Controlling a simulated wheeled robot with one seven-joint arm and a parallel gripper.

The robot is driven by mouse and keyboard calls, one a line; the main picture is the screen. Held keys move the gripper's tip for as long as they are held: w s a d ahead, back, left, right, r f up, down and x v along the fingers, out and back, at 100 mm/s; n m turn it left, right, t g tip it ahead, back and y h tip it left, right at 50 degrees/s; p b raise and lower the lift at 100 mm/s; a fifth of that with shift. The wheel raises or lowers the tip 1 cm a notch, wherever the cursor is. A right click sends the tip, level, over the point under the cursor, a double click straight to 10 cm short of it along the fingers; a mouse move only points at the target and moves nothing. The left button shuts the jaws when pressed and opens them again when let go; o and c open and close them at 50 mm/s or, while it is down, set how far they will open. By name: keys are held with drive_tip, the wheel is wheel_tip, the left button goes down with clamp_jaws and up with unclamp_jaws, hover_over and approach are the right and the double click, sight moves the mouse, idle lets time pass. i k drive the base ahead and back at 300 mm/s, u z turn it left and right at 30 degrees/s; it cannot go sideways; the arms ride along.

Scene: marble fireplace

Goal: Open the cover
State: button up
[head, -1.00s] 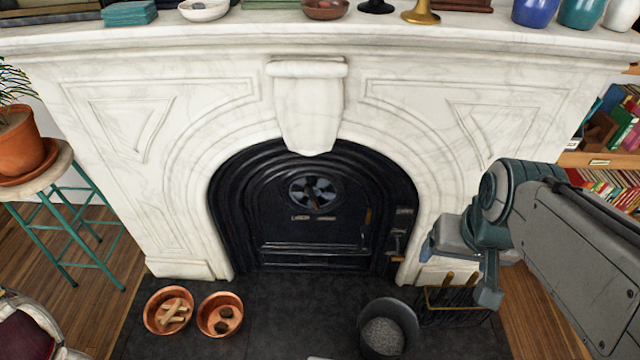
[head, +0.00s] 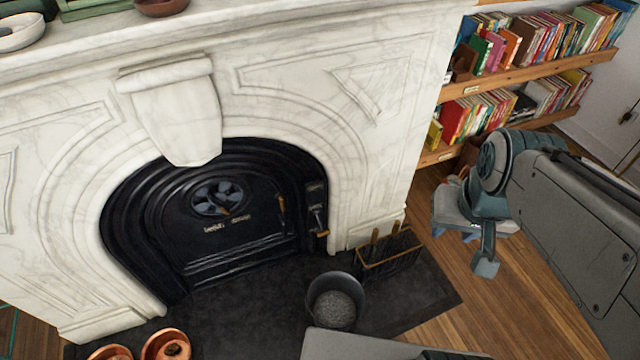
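The black arched fireplace cover (head: 240,235) sits in the white marble surround and looks closed. A round vent (head: 217,198) with a fan-like pattern is in its upper middle. Handles with wooden grips (head: 322,233) show at its right side. My gripper (head: 478,236) is at the right of the head view, in front of the bookshelf side and well apart from the cover. Its fingers are partly hidden by the wrist, and I cannot tell whether they are open or shut.
A dark bucket of grey ash (head: 335,302) stands on the dark hearth. A tool rack (head: 390,250) is at the right of the surround. Copper bowls (head: 166,346) are at the lower left. Bookshelves (head: 520,65) stand at the right. Wooden floor (head: 450,260) lies clear between.

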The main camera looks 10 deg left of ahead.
sight(189, 239)
drive_tip(key=z, duration=0.1)
drive_tip(key=k, duration=0.25)
drive_tip(key=u, duration=0.75)
drive_tip(key=i, duration=0.5)
drive_tip(key=u, duration=0.05)
